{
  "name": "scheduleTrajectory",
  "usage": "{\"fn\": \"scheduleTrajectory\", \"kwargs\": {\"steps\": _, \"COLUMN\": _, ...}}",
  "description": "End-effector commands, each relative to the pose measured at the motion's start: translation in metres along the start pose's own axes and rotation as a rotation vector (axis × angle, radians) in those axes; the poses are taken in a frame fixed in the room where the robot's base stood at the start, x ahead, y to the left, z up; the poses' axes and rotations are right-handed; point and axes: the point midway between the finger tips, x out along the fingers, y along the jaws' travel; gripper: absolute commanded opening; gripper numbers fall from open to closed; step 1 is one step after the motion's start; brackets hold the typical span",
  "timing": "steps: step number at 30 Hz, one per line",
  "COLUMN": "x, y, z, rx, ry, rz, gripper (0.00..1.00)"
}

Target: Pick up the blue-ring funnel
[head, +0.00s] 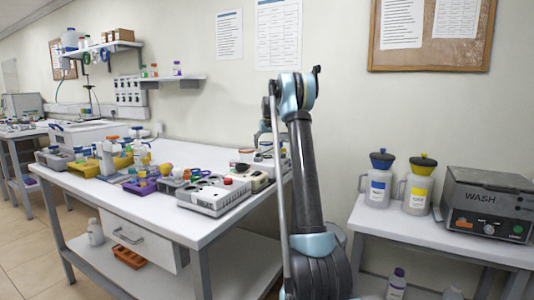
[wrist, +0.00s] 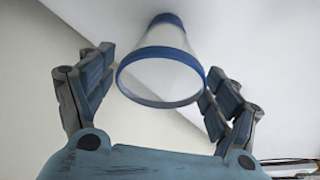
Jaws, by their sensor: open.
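The blue-ring funnel (wrist: 163,62) shows in the wrist view as a clear, whitish cone with a blue ring around its wide rim and a blue band at its far, narrow end. It stands over a white surface. My gripper (wrist: 160,66) is open, with one finger on each side of the funnel. There is a gap between the left finger and the funnel; the right finger is close to the rim, and I cannot tell whether it touches. In the head view I cannot make out the funnel, and my arm hides part of the bench's right end.
The white bench (head: 185,152) holds a grey device (head: 213,195), a purple tray (head: 141,186) and several small bottles and racks. On the right, another table (head: 440,243) carries a blue-lidded jug (head: 378,184), a yellow-lidded jug (head: 418,188) and a WASH machine (head: 487,203).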

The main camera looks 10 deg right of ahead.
Motion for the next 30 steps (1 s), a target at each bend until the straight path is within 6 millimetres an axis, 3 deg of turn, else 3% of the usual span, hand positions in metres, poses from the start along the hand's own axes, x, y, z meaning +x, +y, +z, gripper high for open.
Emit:
{"fn": "scheduleTrajectory", "kwargs": {"steps": 6, "x": 0.032, "y": 0.000, "z": 0.000, "rx": 0.000, "ry": 0.000, "rz": 0.000, "gripper": 0.82}}
{"fn": "scheduleTrajectory", "kwargs": {"steps": 14, "x": 0.037, "y": -0.001, "z": 0.000, "rx": 0.000, "ry": 0.000, "rz": 0.000, "gripper": 0.82}}
{"fn": "scheduleTrajectory", "kwargs": {"steps": 15, "x": 0.037, "y": -0.001, "z": 0.000, "rx": -0.001, "ry": 0.000, "rz": 0.000, "gripper": 0.79}}
{"fn": "scheduleTrajectory", "kwargs": {"steps": 21, "x": 0.037, "y": -0.001, "z": 0.000, "rx": -0.001, "ry": 0.000, "rz": 0.000, "gripper": 0.37}}
{"fn": "scheduleTrajectory", "kwargs": {"steps": 30, "x": 0.036, "y": -0.001, "z": 0.000, "rx": 0.000, "ry": 0.000, "rz": 0.000, "gripper": 0.35}}
